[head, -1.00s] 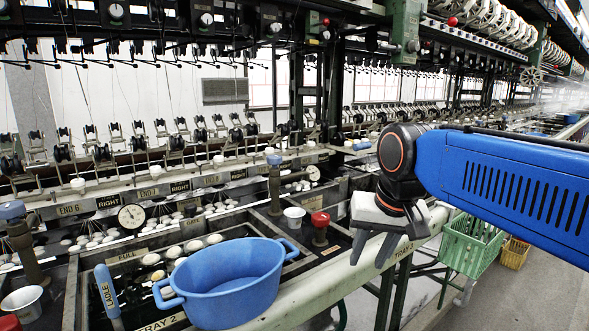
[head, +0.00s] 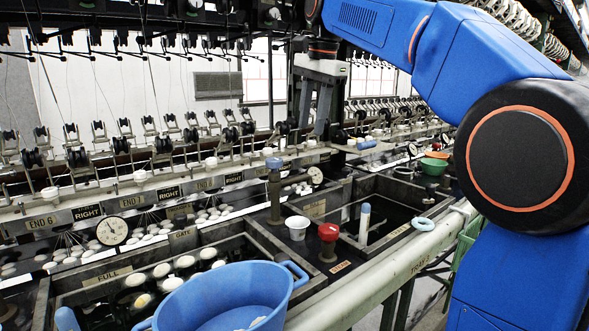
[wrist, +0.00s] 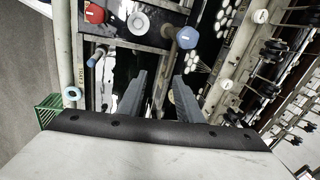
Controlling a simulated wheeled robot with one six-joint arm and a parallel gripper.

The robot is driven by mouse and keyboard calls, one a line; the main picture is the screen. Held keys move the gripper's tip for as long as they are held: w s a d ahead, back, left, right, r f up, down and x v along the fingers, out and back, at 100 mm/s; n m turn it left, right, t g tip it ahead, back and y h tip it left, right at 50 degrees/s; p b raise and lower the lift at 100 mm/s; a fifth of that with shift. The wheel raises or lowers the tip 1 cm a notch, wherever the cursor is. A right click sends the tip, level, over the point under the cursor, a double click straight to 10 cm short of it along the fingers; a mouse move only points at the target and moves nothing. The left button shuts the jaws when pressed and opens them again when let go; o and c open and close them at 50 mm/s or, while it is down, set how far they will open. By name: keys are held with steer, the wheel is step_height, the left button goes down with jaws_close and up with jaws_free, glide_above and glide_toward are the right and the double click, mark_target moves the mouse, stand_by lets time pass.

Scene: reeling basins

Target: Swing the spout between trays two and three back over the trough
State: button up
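The spout (head: 295,181) is a dark pipe on an upright post with a blue knob (head: 274,163), between tray two and tray three. In the head view its arm points right from the post, and I cannot tell exactly what lies under its tip. The blue knob also shows in the wrist view (wrist: 187,37), just beyond my fingertips. My gripper (head: 312,128) points down, open and empty, above and to the right of the post. Its two fingers (wrist: 160,80) stand apart in the wrist view. The trough (head: 150,228) with pale cocoons runs behind the trays.
A blue tub (head: 225,300) sits on tray two at the front. A white cup (head: 298,227) and a red knob (head: 328,238) stand near the post. A blue-handled tool (head: 364,222) stands in tray three, and a light blue ring (head: 423,224) lies on the front rail.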

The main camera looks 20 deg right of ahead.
steer(key=w+r+m, duration=0.1)
steer(key=w+r, duration=0.1)
steer(key=w, duration=0.1)
glide_toward(297, 178)
steer(key=x, duration=0.8)
steer(key=shift+w, duration=0.2)
steer(key=shift+r, duration=0.1)
jaws_close()
